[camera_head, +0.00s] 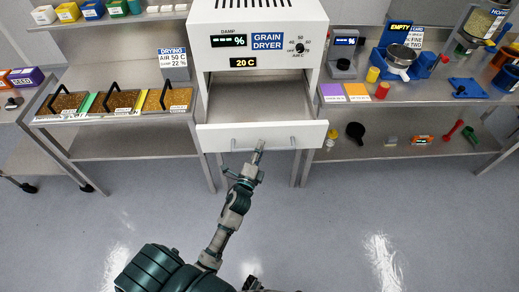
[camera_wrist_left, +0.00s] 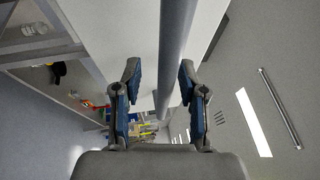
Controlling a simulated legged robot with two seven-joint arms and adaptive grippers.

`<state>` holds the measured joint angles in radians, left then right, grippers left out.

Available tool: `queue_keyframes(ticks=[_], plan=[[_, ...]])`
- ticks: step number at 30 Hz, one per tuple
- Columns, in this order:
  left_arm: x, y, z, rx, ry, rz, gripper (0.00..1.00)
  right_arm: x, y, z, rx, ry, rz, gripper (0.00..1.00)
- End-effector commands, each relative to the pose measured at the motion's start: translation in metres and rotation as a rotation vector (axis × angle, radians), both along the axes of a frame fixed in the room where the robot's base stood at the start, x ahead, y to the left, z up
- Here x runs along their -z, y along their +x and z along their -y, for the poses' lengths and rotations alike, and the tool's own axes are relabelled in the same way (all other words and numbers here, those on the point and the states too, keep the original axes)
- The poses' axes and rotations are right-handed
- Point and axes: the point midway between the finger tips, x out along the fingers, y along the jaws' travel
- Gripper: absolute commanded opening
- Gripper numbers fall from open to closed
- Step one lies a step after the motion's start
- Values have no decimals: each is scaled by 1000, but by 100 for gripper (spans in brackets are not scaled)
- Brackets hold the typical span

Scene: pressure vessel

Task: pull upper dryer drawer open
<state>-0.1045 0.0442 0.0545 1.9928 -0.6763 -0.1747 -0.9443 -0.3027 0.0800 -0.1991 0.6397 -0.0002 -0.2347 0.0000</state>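The white grain dryer (camera_head: 255,50) stands at the back centre. Its drawer (camera_head: 225,136) is out toward me, with the inside visible behind the wide white front. I cannot tell from its position alone whether a second drawer lies below. A grey bar handle (camera_head: 285,147) runs across the front. My left gripper (camera_head: 259,149) is at the middle of that handle. In the left wrist view the handle bar (camera_wrist_left: 175,50) passes between the fingers of the left gripper (camera_wrist_left: 159,84). The fingers stand apart, with a gap beside the bar.
A left table (camera_head: 120,145) carries grain trays (camera_head: 115,102). A right bench (camera_head: 440,92) holds a sieve (camera_head: 400,58), colored cards and a blue bin, with a scoop and small items on its lower shelf. The floor before the dryer is clear.

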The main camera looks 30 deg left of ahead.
Motion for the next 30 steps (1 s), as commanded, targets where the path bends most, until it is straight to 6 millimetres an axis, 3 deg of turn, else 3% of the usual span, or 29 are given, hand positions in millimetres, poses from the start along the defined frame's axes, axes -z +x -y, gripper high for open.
queue_keyframes(ticks=[8, 11, 21, 30], plan=[[-1, -5, 1, 0, 1, 4, 41, -1, 0, 1, 0, -1, 0, 40], [3, -18, 2, -1, 0, 1, 41, -1, 0, 1, 0, -1, 0, 40], [17, -89, 13, -2, -2, -2, 41, -1, 0, 0, 0, 0, 0, 40], [22, -115, 18, 0, 1, -1, 41, -1, 0, 0, 0, 0, 0, 40]])
